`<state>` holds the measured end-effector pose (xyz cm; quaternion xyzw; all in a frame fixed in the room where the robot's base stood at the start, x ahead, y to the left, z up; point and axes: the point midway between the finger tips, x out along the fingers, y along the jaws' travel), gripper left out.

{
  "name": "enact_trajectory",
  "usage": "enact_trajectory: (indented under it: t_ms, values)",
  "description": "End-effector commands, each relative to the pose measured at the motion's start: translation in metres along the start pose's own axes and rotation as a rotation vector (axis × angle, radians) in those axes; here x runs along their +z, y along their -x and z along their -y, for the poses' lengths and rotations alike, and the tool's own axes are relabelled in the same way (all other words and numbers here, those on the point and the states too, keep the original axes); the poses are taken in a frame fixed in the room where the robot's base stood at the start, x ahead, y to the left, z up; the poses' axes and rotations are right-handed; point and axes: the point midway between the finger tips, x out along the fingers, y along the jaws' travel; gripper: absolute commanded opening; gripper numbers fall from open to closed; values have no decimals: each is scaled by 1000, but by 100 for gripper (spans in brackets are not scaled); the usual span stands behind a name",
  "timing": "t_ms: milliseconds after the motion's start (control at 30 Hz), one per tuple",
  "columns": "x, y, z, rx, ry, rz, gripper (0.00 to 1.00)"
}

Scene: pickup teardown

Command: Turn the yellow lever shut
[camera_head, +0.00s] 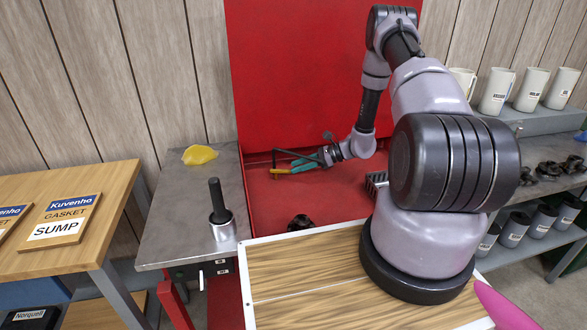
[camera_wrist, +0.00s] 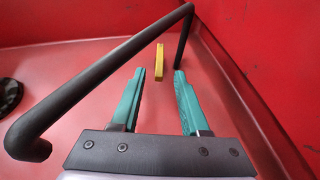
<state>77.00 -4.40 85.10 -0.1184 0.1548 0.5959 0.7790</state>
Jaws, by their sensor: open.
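The yellow lever (camera_wrist: 159,62) shows in the wrist view as a short, narrow yellow bar. It stands just beyond the gap between my fingertips, roughly centred. In the head view a small yellow piece (camera_head: 279,171) shows at the tips of my gripper (camera_head: 290,166), over the red bay. My gripper also shows in the wrist view (camera_wrist: 160,76). Its two teal fingers are apart, with nothing held between them. I cannot tell whether either finger touches the lever. The lever's base and pivot are not clear.
A bent black bar (camera_wrist: 100,82) crosses close to the fingers on the left and top. A red back panel (camera_head: 300,70) rises behind the red bay floor (camera_head: 265,205). A dark round part (camera_head: 300,222) lies nearer. A grey bench (camera_head: 180,215) stands left.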

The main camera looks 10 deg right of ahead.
Motion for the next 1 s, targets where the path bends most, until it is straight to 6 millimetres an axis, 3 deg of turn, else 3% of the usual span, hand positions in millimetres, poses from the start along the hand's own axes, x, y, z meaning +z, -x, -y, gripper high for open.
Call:
enact_trajectory:
  t_ms: [200,400,800,900,933,1000]
  values:
    - [0,47,1,-4,-1,0,45]
    - [0,76,0,-3,0,0,45]
    - [0,85,0,0,0,0,45]
    - [1,85,0,0,1,-1,7]
    - [1,85,0,1,2,-1,0]
    - [3,86,0,2,7,-4,0]
